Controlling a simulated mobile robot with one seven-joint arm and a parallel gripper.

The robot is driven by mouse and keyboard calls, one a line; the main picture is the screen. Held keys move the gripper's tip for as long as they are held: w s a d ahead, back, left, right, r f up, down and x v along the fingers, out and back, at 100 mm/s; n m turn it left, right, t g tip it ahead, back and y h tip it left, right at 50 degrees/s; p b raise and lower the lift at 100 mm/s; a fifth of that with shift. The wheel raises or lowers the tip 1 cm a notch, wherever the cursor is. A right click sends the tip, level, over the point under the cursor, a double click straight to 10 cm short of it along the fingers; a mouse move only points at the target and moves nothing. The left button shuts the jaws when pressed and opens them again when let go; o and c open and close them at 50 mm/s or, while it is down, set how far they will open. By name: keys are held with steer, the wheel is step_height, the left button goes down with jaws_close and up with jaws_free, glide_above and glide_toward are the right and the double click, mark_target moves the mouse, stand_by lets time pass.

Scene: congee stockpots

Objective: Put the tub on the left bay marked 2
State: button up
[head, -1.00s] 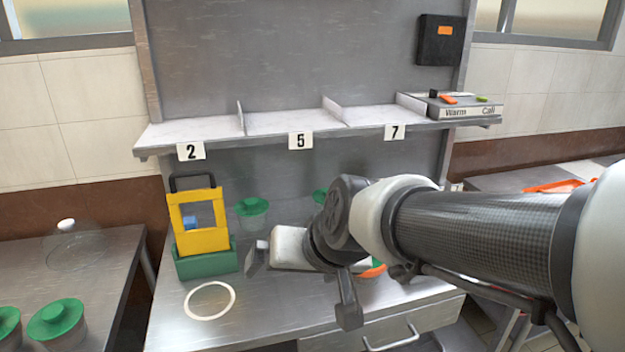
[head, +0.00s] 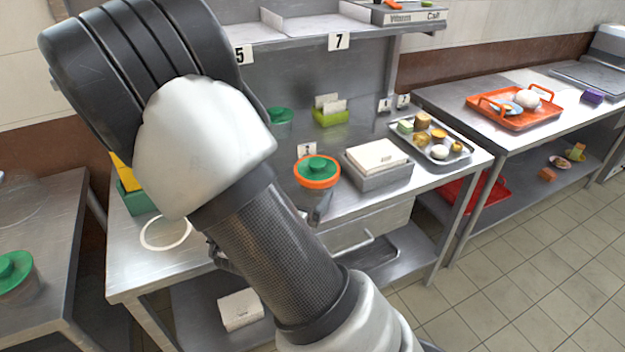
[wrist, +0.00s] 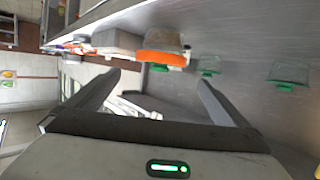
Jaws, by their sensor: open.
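A tub with a green lid and an orange ring (head: 317,182) stands on the steel table, right of my arm. Another green-lidded tub (head: 279,122) stands farther back. In the wrist view, which looks upside down, the orange-ringed tub (wrist: 163,58) and two other green-lidded tubs (wrist: 209,66) (wrist: 289,74) show beyond my fingers. My gripper (wrist: 158,80) is open, with nothing between its fingers and apart from the tubs. In the head view my arm hides most of it. The shelf (head: 290,30) shows signs 5 and 7; bay 2 is not visible.
A side table at left holds another green-lidded tub (head: 17,275).

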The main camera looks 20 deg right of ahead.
mark_target(315, 171)
steer(key=b+x, duration=0.1)
steer(key=x, duration=0.8)
steer(key=shift+w+d+f, duration=0.1)
steer(key=shift+w+d, duration=0.1)
steer(key=shift+b+x, duration=0.7)
steer(key=shift+x, duration=2.1)
steer(key=shift+w+a+r, duration=0.1)
steer(key=shift+w+r, duration=0.05)
steer(key=shift+r, duration=0.1)
steer(key=c, duration=1)
